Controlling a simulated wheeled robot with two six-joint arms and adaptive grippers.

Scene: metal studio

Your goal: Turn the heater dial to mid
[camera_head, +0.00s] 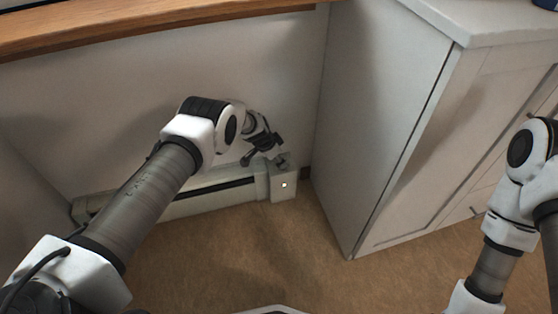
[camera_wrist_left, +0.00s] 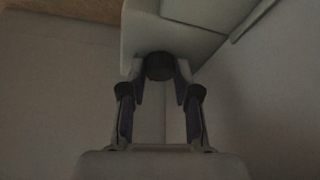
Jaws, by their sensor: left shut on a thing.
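The white baseboard heater (camera_head: 217,194) runs along the foot of the wall in the head view, and its end box (camera_head: 284,186) is near the cabinet. My left gripper (camera_head: 281,160) reaches down to the top of that end. In the left wrist view my left gripper (camera_wrist_left: 160,78) has its fingers closed on both sides of the dark round dial (camera_wrist_left: 159,66), beside the pale heater body (camera_wrist_left: 150,28). The dial's marks and pointer cannot be read. In the head view the dial is hidden or too small to make out. My right gripper is out of view; only my right arm shows at the right edge.
A white cabinet (camera_head: 400,120) stands close to the right of the heater's end. A wooden ledge (camera_head: 150,25) crosses the wall above. The brown floor (camera_head: 240,260) in front of the heater is clear.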

